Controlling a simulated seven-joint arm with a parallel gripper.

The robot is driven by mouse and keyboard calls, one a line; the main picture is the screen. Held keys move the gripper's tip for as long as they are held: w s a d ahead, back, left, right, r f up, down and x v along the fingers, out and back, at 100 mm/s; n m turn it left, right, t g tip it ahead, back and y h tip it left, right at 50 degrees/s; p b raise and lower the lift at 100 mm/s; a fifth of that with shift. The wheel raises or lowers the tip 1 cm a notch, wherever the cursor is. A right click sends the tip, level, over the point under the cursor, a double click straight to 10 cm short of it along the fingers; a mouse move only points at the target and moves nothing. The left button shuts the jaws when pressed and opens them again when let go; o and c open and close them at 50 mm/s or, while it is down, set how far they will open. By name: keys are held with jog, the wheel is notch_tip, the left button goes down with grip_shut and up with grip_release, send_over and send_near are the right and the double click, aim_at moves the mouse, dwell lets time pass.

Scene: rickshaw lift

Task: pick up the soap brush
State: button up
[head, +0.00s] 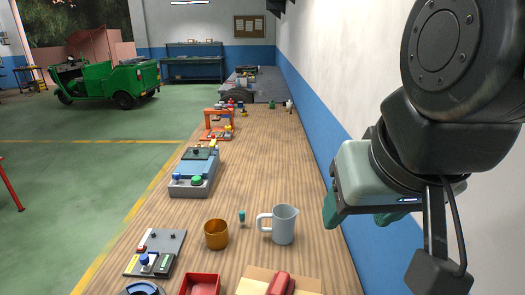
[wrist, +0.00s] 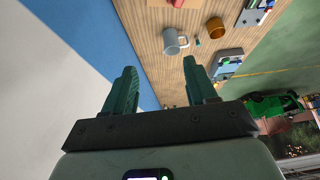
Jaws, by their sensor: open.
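A small teal-topped upright item (head: 242,218), which looks like the soap brush though it is too small to be sure, stands on the wooden bench between an orange cup and a grey mug. It also shows, small, in the wrist view (wrist: 197,43). My gripper (wrist: 160,68) is open and empty, its two green fingers apart. In the head view my gripper (head: 355,213) is raised at the right by the wall, to the right of the mug and well away from the small item.
The grey mug (head: 284,224) stands close right of the small item, and the orange cup (head: 216,234) close left. A red tray (head: 200,285), a board with a red object (head: 281,284) and a lever panel (head: 156,252) lie nearer. The white-blue wall (head: 310,120) bounds the right.

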jog(key=w+a+f+t+y, duration=0.1)
jog(key=w+a+f, duration=0.35)
jog(key=w, duration=0.55)
jog(key=w+a+f+m+t, duration=0.1)
jog(key=w+a+f, duration=0.3)
jog(key=w, duration=0.5)
jog(key=w+a+f+t+y, duration=0.1)
jog(key=w+a+f, duration=0.3)
jog(key=w, duration=0.6)
jog(key=w+a+f+m+t+h, duration=0.1)
jog(key=w+a+f, duration=0.2)
jog(key=f, duration=0.2)
jog(key=w+a+f+t, duration=0.1)
jog(key=w+a+f, duration=0.1)
jog(key=f, duration=0.2)
jog(key=t+h, duration=0.2)
jog(key=t, duration=0.1)
send_near(242, 214)
jog(key=x, duration=0.2)
jog(key=shift+w+a+f, duration=0.1)
jog(key=shift+w+f, duration=0.05)
jog(key=shift+w, duration=0.15)
jog(key=shift+x, duration=2.95)
jog(key=shift+c, duration=0.5)
grip_shut()
